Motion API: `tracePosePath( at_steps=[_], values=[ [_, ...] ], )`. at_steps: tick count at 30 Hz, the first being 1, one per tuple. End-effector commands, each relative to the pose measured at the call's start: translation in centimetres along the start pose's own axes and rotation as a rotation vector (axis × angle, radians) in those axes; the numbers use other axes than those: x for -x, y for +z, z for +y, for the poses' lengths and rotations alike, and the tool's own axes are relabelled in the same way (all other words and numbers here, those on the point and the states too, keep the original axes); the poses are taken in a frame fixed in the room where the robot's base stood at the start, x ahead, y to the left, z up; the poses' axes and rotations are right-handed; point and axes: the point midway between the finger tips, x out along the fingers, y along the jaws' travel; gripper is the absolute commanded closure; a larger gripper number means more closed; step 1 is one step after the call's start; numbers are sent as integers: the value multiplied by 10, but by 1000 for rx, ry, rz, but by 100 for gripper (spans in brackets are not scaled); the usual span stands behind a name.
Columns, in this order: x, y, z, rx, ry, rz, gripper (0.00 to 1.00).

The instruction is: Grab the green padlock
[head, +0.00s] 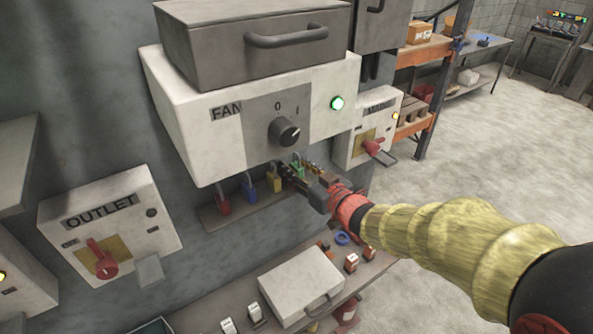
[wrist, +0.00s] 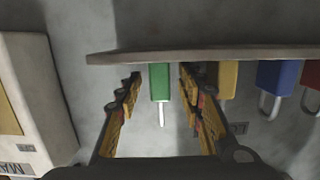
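The green padlock (wrist: 159,80) stands in the middle of the wrist view, against the ledge; that view looks upside down, so its silver shackle points down in the picture. My gripper (wrist: 160,92) is open, with one finger on each side of the padlock and gaps showing on both sides. In the head view the green padlock (head: 298,169) shows as a small patch behind my gripper (head: 290,178), and its lower part is hidden.
Yellow (head: 274,181), blue (head: 249,189) and red (head: 222,204) padlocks stand in a row on the ledge (head: 240,217). The FAN box (head: 230,145) overhangs them. A switch box (head: 352,150) stands at right. A white case (head: 300,285) lies on the bench below.

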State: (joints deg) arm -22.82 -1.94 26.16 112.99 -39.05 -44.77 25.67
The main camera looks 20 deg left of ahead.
Motion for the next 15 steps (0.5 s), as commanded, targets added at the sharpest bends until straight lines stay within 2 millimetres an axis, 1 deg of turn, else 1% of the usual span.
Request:
tracePosePath(
  at_steps=[6,15],
  values=[
    [0,0,0,0,0,0,63],
    [0,0,0,1,0,0,80]
  ],
)
